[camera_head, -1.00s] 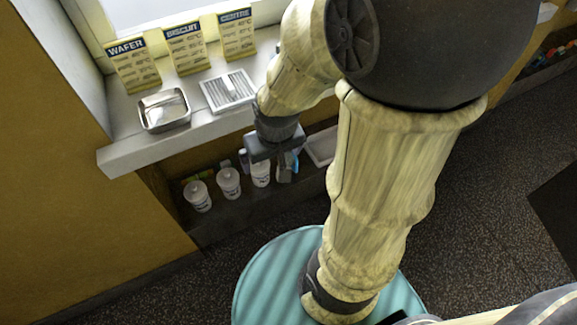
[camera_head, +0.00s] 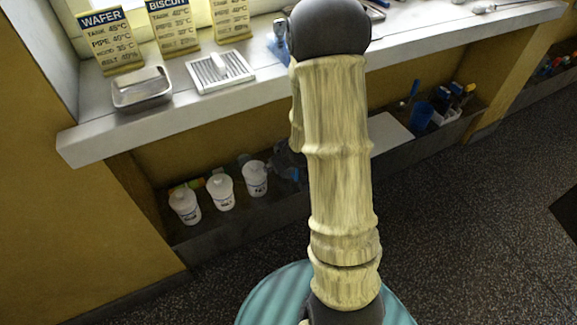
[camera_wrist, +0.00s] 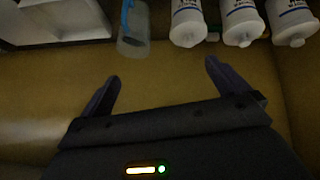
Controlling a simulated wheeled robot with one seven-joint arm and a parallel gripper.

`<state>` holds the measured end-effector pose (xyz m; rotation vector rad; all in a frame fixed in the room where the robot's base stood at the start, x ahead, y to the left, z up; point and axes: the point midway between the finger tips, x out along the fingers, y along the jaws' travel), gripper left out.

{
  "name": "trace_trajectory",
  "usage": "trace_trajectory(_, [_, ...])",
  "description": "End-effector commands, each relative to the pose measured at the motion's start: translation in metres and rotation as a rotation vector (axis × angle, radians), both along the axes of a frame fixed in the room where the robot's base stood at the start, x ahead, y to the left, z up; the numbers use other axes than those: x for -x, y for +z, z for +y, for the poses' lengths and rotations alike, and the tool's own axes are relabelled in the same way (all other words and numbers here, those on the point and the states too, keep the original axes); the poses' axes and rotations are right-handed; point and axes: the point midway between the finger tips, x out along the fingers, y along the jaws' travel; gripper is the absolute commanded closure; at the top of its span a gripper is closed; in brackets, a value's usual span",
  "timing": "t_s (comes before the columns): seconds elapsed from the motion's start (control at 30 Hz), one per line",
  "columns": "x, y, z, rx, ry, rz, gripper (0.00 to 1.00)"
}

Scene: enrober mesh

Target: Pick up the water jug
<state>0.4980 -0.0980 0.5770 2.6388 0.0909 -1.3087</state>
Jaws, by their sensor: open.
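In the wrist view the water jug (camera_wrist: 134,32) is a clear, see-through vessel with a blue handle. It stands at the top of the picture, left of several white bottles. My gripper (camera_wrist: 162,71) is open, with empty space between its two dark fingers. The jug lies beyond the fingertips, apart from them and nearer the left finger. In the head view my arm covers most of the gripper and I cannot make out the jug clearly behind it.
White lidded bottles (camera_head: 220,192) stand on the low shelf left of my arm. A white tray (camera_head: 388,135) and a blue cup (camera_head: 417,116) are to the right. The sill (camera_head: 110,147) above carries a metal pan (camera_head: 141,91), a grille (camera_head: 220,71) and sign cards.

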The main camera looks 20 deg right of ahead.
Motion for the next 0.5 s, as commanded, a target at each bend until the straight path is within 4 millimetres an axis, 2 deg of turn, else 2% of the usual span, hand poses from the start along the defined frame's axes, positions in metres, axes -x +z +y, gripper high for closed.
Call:
trace_trajectory(0.03, [-0.005, -0.015, -0.009, -0.003, 0.010, -0.027, 0.00])
trace_trajectory(0.23, [-0.024, -0.058, -0.033, -0.021, 0.071, -0.190, 0.00])
trace_trajectory(0.37, [-0.025, -0.084, -0.045, -0.047, 0.097, -0.303, 0.00])
trace_trajectory(0.5, [-0.018, -0.109, -0.056, -0.085, 0.104, -0.433, 0.00])
